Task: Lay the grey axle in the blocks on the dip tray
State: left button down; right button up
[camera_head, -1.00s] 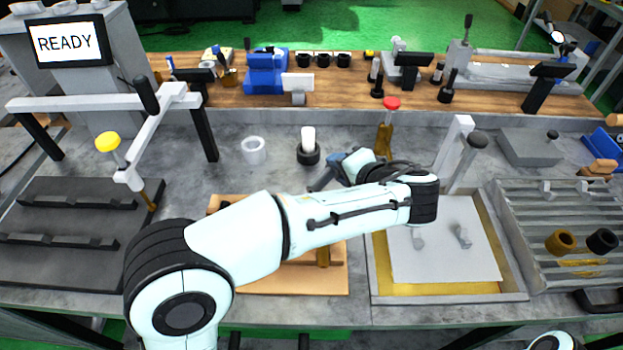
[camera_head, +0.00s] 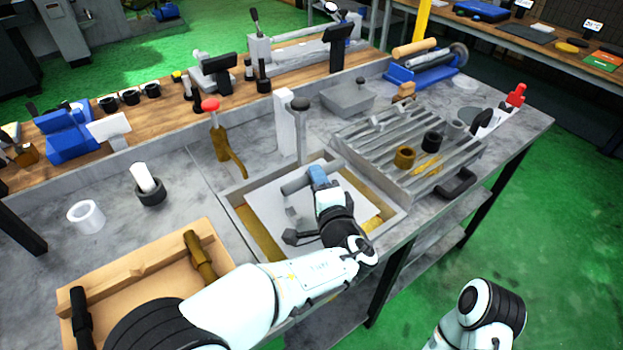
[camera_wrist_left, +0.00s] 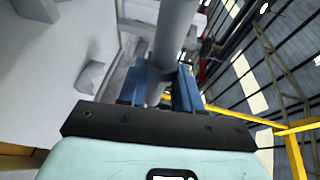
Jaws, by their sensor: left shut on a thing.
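The dip tray (camera_head: 240,215) is a shallow frame with a white plate (camera_head: 268,212) and a yellowish floor. A small grey block (camera_head: 292,213) shows on the plate left of my gripper; it seems to show in the left wrist view (camera_wrist_left: 92,78) too. My arm hides any other block. My left gripper (camera_head: 316,178) has blue fingers shut on the grey axle (camera_head: 294,187), above the far part of the plate. In the left wrist view the axle (camera_wrist_left: 172,35) runs between the blue fingers (camera_wrist_left: 160,88). My right gripper is out of view.
An upright light post and a dark-knobbed lever (camera_head: 300,105) stand behind the tray. A red-knobbed lever (camera_head: 211,106) stands back left. A ribbed rack (camera_head: 370,150) with rings is at right, a wooden tray (camera_head: 130,275) at left.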

pick_arm(q)
notch_tip(320, 180, down, 6)
jog(key=shift+r+b, duration=0.2)
jog(key=shift+b, duration=0.95)
jog(key=shift+f+b, duration=0.95)
jog(key=shift+b, duration=0.15)
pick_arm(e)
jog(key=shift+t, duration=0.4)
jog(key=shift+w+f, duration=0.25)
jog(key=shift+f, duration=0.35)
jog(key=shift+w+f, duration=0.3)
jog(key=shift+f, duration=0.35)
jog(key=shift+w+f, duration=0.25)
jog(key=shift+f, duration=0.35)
pick_arm(q)
jog(key=c, duration=0.7)
grip_release()
jog(key=shift+f, duration=0.15)
jog(key=shift+s, duration=0.15)
jog(key=v, duration=1.3)
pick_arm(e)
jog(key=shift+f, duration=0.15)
pick_arm(q)
jog(key=shift+d, duration=0.1)
